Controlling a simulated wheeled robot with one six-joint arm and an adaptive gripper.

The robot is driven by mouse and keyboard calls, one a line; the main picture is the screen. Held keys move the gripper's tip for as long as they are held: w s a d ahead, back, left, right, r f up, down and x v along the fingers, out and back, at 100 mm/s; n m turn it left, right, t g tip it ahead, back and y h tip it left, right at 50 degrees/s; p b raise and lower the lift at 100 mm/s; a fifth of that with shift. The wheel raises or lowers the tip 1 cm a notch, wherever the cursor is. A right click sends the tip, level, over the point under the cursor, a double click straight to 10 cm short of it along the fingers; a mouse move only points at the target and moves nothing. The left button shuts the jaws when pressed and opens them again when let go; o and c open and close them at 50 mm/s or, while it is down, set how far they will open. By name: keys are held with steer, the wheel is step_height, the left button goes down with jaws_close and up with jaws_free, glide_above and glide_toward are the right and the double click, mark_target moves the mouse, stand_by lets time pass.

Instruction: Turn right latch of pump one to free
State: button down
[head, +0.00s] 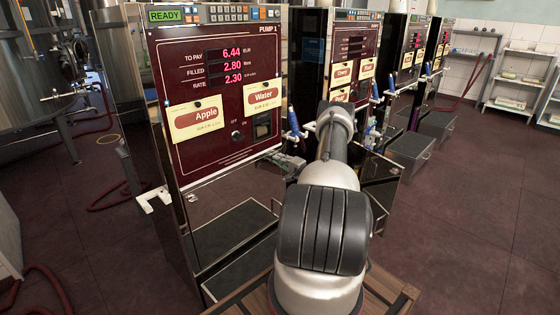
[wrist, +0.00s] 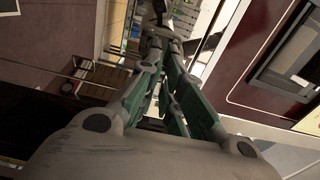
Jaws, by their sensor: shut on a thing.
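Pump one (head: 225,85) stands at the left of the head view, its dark red front panel facing me. Its left latch (head: 155,200) is a white part jutting from the left edge below the panel. My gripper (head: 290,162) is at the lower right edge of the panel, partly hidden by my arm. In the wrist view my green-padded fingers (wrist: 163,45) are close together, with the panel to their right. They are shut on the right latch (wrist: 158,18), a small grey part at their tips. Most of it is hidden, so I cannot tell its angle.
A blue-handled nozzle (head: 293,122) hangs just right of pump one, close to my arm. More pumps (head: 352,55) stand in a row behind. An open dark step or tray (head: 235,230) lies low in pump one. The floor (head: 460,220) at the right is clear.

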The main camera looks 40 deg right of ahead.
stand_by(0.3)
steer(key=c, duration=1.6)
jaws_free()
steer(key=s, duration=1.2)
steer(key=shift+d, duration=0.4)
